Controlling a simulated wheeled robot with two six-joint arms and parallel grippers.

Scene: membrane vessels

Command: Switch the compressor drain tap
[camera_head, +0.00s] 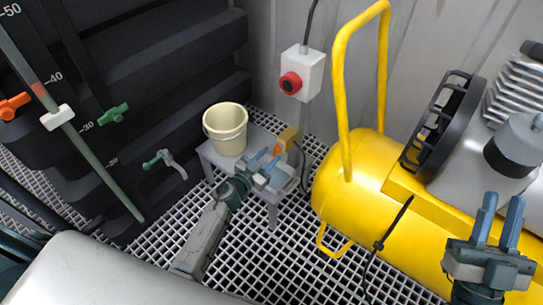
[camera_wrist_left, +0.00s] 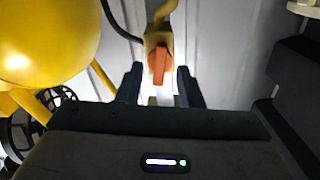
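The drain tap is a brass block (camera_head: 288,137) with an orange lever (camera_head: 278,150), low at the left end of the yellow compressor (camera_head: 335,190). In the left wrist view, the brass block (camera_wrist_left: 159,39) sits just beyond my fingertips, with the orange lever (camera_wrist_left: 160,66) pointing down between them. My left gripper (camera_head: 267,160) is open; its fingers in the wrist view (camera_wrist_left: 159,75) stand either side of the lever with gaps. I cannot tell how deep the lever lies between them. My right gripper (camera_head: 499,218) is open and empty in front of the compressor.
A cream bucket (camera_head: 226,128) stands on a small grey table (camera_head: 209,153) beside my left gripper. A red button on a white box (camera_head: 302,75) is behind. Green tap (camera_head: 164,160) and dark ribbed wall are left. A black cable (camera_head: 386,232) hangs before the compressor.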

